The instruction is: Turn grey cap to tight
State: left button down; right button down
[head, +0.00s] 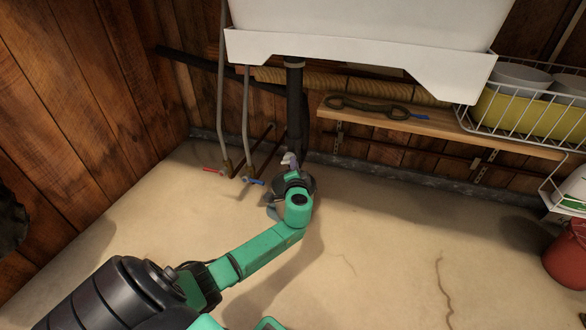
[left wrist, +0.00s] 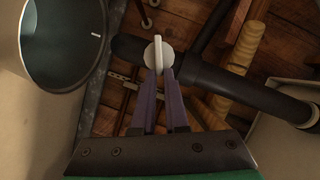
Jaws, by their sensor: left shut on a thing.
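The grey cap (left wrist: 158,54) is a pale round disc with a raised bar across its face, at the dark drain pipe in the left wrist view. My left gripper (left wrist: 159,74) has its two purple fingers closed on the bar, one on each side. The bar stands roughly in line with the fingers. In the head view my left gripper (head: 289,160) is low under the white sink, at the foot of the black drain pipe (head: 295,95). My wrist hides most of the cap there. My right gripper is not in view.
The white sink (head: 360,55) overhangs the work spot. Grey supply pipes with a red valve handle (head: 213,170) and a blue one (head: 253,181) stand left of the gripper. A wooden shelf (head: 450,127) is right. An open round vessel (left wrist: 62,45) is close by. Floor in front is clear.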

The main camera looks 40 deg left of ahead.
pick_arm(q)
jog(key=shift+w+d+f+m+t+y+b, duration=0.1)
jog(key=shift+d+f+m+t+y+b, duration=0.2)
jog(key=shift+m+b, duration=0.35)
jog(key=shift+d+f+m+t+y+b, duration=0.1)
jog(key=shift+f+m+y+b, duration=0.1)
jog(key=shift+f+m+b, duration=0.4)
jog(key=shift+r+m, duration=0.2)
jog(key=shift+m, duration=0.15)
jog(key=shift+a, duration=0.1)
dwell(0.5)
jog(key=c, duration=0.9)
grip_release()
jog(key=shift+f, duration=0.1)
jog(key=shift+a, duration=0.1)
